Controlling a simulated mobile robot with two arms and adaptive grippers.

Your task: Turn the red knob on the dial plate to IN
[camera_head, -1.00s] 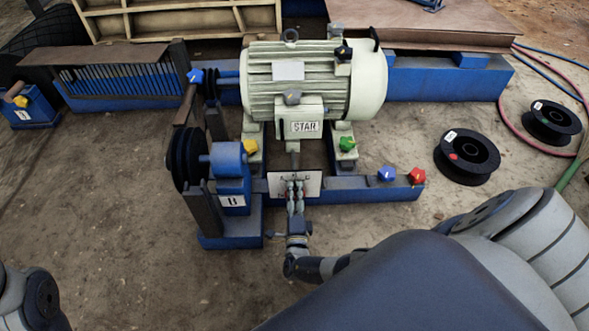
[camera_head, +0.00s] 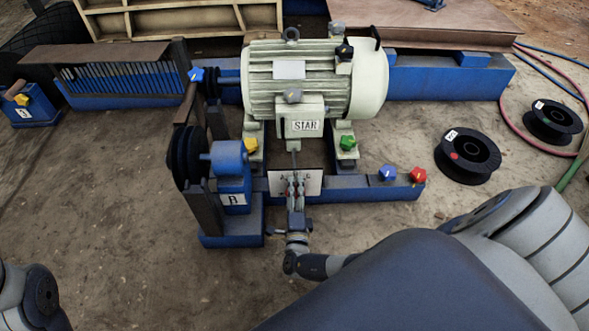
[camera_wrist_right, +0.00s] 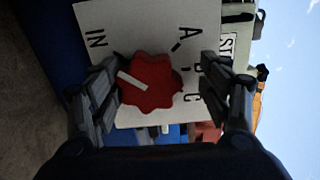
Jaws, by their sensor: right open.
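The white dial plate (camera_head: 314,182) stands upright below the motor in the head view. In the right wrist view, the dial plate (camera_wrist_right: 150,20) carries the labels IN, A, B and C. The red knob (camera_wrist_right: 155,88) sits on it, and its white pointer mark points to the left side, just below the IN label in the picture. My right gripper (camera_wrist_right: 160,66) is open, one finger on each side of the knob, with the left finger very close to it. In the head view, my right gripper (camera_head: 296,182) covers the knob. My left gripper is out of view.
The motor (camera_head: 310,80) with its STAR box (camera_head: 303,126) stands just behind the plate. The blue stand marked B (camera_head: 232,180) is close on the left. A blue knob (camera_head: 387,173) and another red knob (camera_head: 418,175) sit on the beam at right. Bare ground lies in front.

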